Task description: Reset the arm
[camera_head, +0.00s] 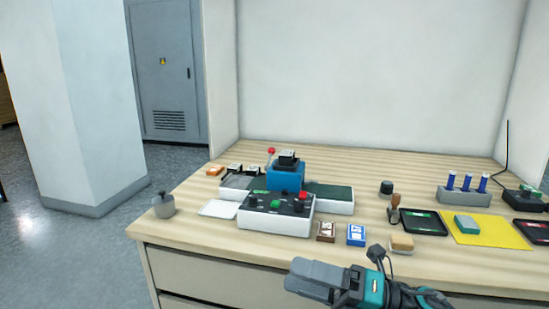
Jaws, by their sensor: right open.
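My right gripper (312,280) shows at the bottom of the head view, in front of the table's front edge. It points to the left and holds nothing that I can see. Its fingers overlap from this angle, and it stands apart from the things on the table. Part of my right arm runs off the lower right. My left gripper is not in view.
A wooden table (185,222) carries a machine with a control box (275,222), small boxes (356,236), a stamp (394,208), a yellow mat (510,236) and a rack of blue-topped bottles (464,196). A white pillar (85,100) and grey cabinet (165,90) stand at left.

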